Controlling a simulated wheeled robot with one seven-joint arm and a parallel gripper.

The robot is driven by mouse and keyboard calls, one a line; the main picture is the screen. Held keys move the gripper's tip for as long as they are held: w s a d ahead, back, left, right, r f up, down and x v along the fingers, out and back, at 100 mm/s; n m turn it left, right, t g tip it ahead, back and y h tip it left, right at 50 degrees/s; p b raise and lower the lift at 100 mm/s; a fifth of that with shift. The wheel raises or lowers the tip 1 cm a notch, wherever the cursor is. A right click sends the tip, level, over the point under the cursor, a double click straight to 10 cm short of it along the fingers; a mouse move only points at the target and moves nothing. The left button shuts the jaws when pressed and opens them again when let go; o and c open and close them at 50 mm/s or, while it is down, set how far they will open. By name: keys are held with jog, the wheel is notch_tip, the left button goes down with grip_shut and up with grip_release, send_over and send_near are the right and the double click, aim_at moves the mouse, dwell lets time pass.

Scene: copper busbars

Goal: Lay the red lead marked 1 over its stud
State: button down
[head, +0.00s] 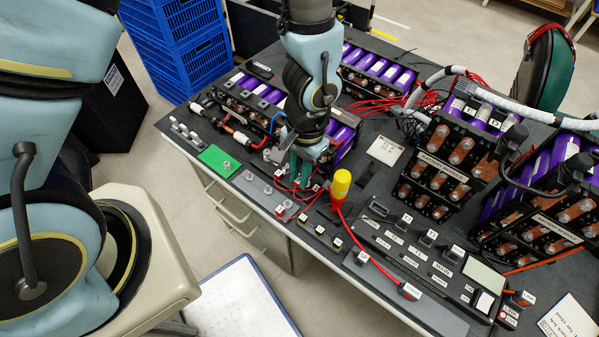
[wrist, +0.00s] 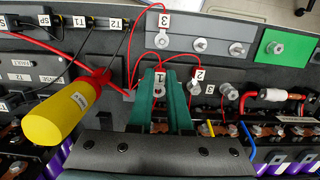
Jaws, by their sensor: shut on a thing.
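My gripper (head: 300,172) is shut on the red lead marked 1 (wrist: 159,88); its white tag shows between the green fingers (wrist: 160,78) in the wrist view. The held end is largely hidden in the head view. A grey plate (wrist: 215,26) with metal studs lies just beyond the fingertips; it also shows in the head view (head: 258,182). The tag 3 (wrist: 163,22) is on this plate, with a metal end below it. The red lead marked 2 (wrist: 199,74) lies right of my fingers. I cannot tell which stud belongs to lead 1.
A yellow-handled tool (wrist: 58,112) stands close left of my gripper, also in the head view (head: 341,184). A green block (head: 219,160) sits left of the plate. Battery modules (head: 450,165) with copper bars crowd the bench behind. Labelled black blocks (head: 330,234) line the front.

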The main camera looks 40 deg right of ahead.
aim_at(297, 181)
jog(key=shift+f+b, duration=0.9)
jog(key=shift+f, duration=0.15)
jog(key=shift+f, duration=0.1)
jog(key=shift+f+b, duration=0.2)
jog(key=shift+b, duration=0.1)
jog(key=c, duration=0.8)
grip_release()
jog(key=shift+o, duration=0.2)
jog(key=shift+r, duration=0.15)
jog(key=shift+r+p, duration=2.35)
jog(key=shift+r, duration=0.55)
jog(key=shift+w, duration=0.1)
